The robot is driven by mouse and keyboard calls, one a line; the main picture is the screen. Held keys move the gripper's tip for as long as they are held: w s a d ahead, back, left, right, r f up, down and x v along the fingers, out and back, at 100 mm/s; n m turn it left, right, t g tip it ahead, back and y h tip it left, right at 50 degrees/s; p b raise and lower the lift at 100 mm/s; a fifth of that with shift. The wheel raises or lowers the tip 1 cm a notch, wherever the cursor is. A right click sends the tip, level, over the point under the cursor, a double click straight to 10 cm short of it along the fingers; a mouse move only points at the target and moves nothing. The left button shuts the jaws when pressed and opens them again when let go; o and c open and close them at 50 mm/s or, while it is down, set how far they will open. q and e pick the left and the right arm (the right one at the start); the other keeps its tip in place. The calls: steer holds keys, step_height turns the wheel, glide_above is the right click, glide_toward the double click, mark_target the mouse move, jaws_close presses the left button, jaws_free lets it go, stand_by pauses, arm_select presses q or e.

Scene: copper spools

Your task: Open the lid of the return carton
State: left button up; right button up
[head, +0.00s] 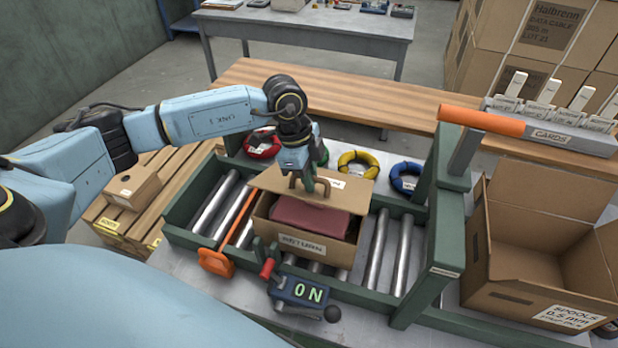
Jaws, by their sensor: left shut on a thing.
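The return carton (262,222) is a brown box with a RETURN label on its front wall. It stands on the roller conveyor, and a dark red block (308,217) shows inside it. Its tan lid (345,196) is partly raised, tilted up over the back of the box, with a dark handle on it. My left gripper (309,184) comes down from behind and is shut on the lid handle, which it largely hides. My right gripper is not in view.
Green rails and posts (435,230) frame the conveyor, with an orange bar (480,121) above right. Red, yellow (357,164) and blue (406,178) wire coils lie behind. An open spools carton (525,255) stands right. An ON switch box (300,291) is in front.

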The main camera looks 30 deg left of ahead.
arm_select(q)
steer(key=shift+w+a+r+p, duration=0.25)
steer(key=shift+w+r+p, duration=0.15)
steer(key=shift+w+r, duration=0.55)
steer(key=o, duration=1.8)
steer(key=shift+f, duration=0.1)
steer(key=shift+c, duration=0.2)
step_height(320, 180, up, 6)
steer(key=w+p, duration=0.2)
steer(key=p, duration=0.2)
steer(key=shift+a, duration=0.2)
